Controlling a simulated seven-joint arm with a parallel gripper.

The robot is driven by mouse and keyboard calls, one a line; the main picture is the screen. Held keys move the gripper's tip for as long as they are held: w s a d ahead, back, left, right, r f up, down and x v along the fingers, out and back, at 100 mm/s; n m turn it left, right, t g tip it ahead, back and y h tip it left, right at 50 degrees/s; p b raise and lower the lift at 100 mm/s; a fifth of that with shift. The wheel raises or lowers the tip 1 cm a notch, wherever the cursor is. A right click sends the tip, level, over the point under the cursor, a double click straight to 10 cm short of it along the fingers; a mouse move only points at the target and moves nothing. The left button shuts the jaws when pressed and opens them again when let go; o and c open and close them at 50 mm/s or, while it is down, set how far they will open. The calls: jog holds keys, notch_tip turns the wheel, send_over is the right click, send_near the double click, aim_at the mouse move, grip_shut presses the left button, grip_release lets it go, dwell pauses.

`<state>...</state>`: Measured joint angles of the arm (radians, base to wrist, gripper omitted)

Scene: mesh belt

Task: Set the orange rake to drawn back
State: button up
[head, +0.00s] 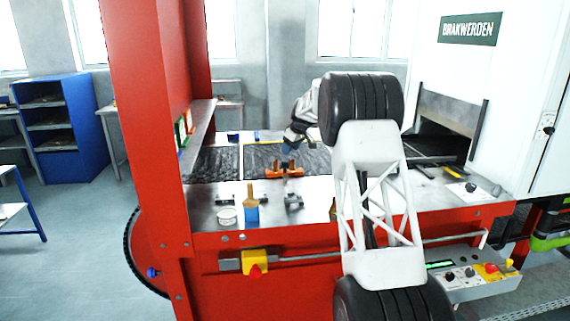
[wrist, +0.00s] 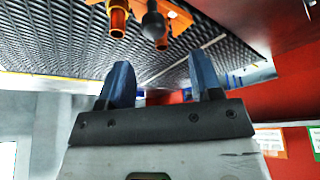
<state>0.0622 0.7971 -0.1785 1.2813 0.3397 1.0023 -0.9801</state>
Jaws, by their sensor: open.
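The orange rake (head: 284,172) lies across the front edge of the dark mesh belt in the head view, with short upright orange posts on it. In the wrist view, orange posts (wrist: 117,20) and a dark round knob between them show at the top edge, beyond my fingertips; I take these as part of the rake. My gripper (wrist: 160,80) is open, with two blue-grey fingers apart and nothing between them. It appears apart from the rake. In the head view my gripper's end is small and partly hidden by my own arm, close above or behind the rake.
The mesh belt (head: 215,161) runs behind a steel front ledge (head: 310,187). A red post (head: 150,120) stands left; a white housing (head: 480,80) stands right.

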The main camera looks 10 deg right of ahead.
aim_at(285, 161)
jog(key=shift+w+f, duration=0.6)
jog(key=shift+w, duration=0.05)
jog(key=shift+x, duration=3.9)
grip_shut()
